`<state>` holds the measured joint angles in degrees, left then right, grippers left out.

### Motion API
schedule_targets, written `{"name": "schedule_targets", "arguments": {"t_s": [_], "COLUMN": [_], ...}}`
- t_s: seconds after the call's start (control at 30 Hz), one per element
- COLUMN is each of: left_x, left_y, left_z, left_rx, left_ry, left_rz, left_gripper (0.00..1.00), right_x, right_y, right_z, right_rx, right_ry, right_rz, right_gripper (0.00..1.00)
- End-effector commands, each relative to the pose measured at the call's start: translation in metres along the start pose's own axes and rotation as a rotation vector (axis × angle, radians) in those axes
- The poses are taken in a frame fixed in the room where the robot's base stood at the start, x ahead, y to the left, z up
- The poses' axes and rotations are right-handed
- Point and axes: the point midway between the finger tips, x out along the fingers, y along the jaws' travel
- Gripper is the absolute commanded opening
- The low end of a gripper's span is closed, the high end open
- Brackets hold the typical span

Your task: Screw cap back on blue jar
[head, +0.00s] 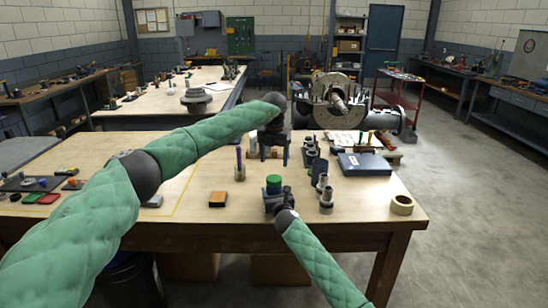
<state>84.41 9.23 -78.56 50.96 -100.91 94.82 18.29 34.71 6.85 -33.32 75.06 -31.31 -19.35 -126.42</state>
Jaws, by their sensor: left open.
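My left gripper (272,150) hangs over the middle of the wooden table, fingers pointing down, open. I see nothing held between its fingers. My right gripper (277,200) is low near the table's front edge, at a small upright cylinder with a green top (273,184). The dark gripper covers the lower part of that cylinder, so its body colour and whether the fingers are closed on it cannot be told. I cannot clearly make out a blue jar or a separate loose cap.
An orange block (218,199) and a pen cup (240,172) stand left of the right gripper. Metal parts (326,198) stand close to its right. A blue case (364,164) and a tape roll (402,205) lie further right. The table's front edge is near.

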Motion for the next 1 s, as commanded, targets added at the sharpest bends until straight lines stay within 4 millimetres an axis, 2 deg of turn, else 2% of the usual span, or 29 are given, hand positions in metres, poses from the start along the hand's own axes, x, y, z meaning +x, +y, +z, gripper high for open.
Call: {"name": "schedule_targets", "arguments": {"t_s": [0.17,0.6,0.97,1.0], "left_x": [0.015,0.071,0.077,0.077], "left_y": [0.000,0.000,0.000,0.000], "left_z": [0.000,0.000,0.000,0.000], "left_rx": [0.000,0.001,0.001,0.001], "left_ry": [0.002,0.001,0.000,0.000], "left_rz": [-0.001,-0.001,0.000,0.000], "left_gripper": [0.70,0.70,0.70,0.64], "right_x": [0.000,0.000,0.000,0.000], "right_y": [0.000,0.000,0.000,0.000], "right_z": [-0.002,-0.001,-0.002,-0.002], "right_rx": [0.000,0.000,0.000,0.000], "right_ry": [0.002,0.002,0.002,0.002], "right_rz": [-0.001,-0.001,-0.001,-0.001], "right_gripper": [0.00,0.00,0.00,0.00]}}
